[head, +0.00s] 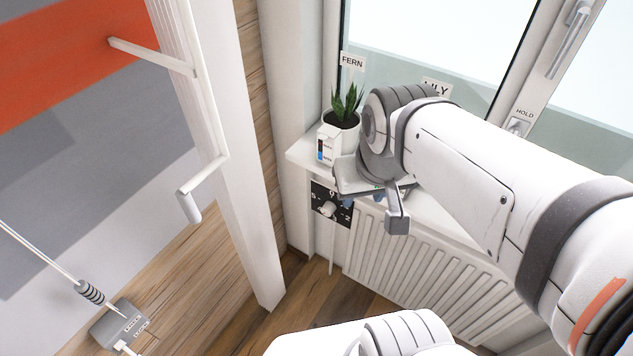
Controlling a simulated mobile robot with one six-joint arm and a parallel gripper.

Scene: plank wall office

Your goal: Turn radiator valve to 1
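The radiator valve knob (328,209) is small and white. It sits on a black dial plate (319,192) with white numbers, at the left end of the white radiator (375,250). A 5 shows at the plate's left and a 2 at its right; other marks are too small or partly covered, and I cannot read the knob's setting. My gripper (378,200) hangs just right of the dial plate in the picture, apart from the knob as far as I can see. My own arm hides most of its fingers, so its opening is unclear.
A white sill (304,156) above the dial holds a potted plant (345,106) labelled FERN and a small white box (326,145). A LILY label is partly behind my arm. A white post with a handle (188,205) stands left. Wooden floor (318,285) lies below.

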